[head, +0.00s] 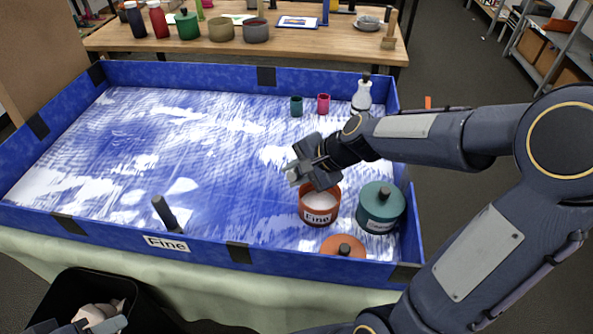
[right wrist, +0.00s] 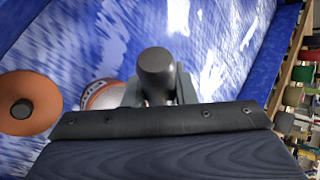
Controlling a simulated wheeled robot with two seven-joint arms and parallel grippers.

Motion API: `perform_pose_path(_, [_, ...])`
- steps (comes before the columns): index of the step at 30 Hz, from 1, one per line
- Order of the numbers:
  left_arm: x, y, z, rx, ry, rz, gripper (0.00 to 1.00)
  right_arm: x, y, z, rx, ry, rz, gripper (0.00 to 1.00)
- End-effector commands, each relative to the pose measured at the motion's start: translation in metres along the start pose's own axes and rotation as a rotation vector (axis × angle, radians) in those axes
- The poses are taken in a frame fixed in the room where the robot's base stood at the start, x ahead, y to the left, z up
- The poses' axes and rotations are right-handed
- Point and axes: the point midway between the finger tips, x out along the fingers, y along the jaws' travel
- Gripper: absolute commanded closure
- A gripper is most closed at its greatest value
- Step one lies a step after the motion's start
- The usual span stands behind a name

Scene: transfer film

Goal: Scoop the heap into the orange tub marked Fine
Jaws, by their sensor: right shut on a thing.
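My right gripper (head: 312,172) is shut on a dark grey cylindrical handle (right wrist: 157,75), probably the scoop's; the rest of the held tool is mostly hidden. It hangs just behind and above the orange tub (head: 319,217). The tub is open, labelled "Fine", with white powder inside; it shows partly in the right wrist view (right wrist: 98,95). White powder lies streaked over the blue tray floor, with small pale patches (head: 181,186) at the front left; I cannot tell which is the heap.
A lidded teal tub (head: 380,212) stands right of the orange tub. An orange lid (head: 343,246) lies in front. A dark upright handle (head: 166,213) is by the front wall. Two small cups (head: 323,104) and a white bottle (head: 362,97) stand at the back right.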

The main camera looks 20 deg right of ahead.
Motion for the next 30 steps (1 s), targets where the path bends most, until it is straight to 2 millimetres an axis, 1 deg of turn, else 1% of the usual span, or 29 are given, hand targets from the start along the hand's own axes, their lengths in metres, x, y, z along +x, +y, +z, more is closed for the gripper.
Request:
perform_pose_path(1, [0.004, -0.002, 0.002, 0.0, 0.0, 0.0, 0.53, 0.003, 0.003, 0.001, -0.015, 0.013, -0.006, 1.0])
perform_pose_path(12, [0.014, -0.006, 0.007, 0.0, 0.0, 0.0, 0.53, 0.014, 0.016, 0.008, -0.11, 0.112, -0.048, 1.0])
perform_pose_path(22, [0.015, -0.007, 0.008, 0.0, 0.0, 0.0, 0.53, 0.024, 0.027, 0.012, -0.191, 0.199, -0.081, 1.0])
perform_pose_path(30, [0.016, -0.007, 0.008, 0.0, 0.0, 0.0, 0.53, 0.018, 0.02, 0.007, -0.153, 0.167, -0.071, 1.0])
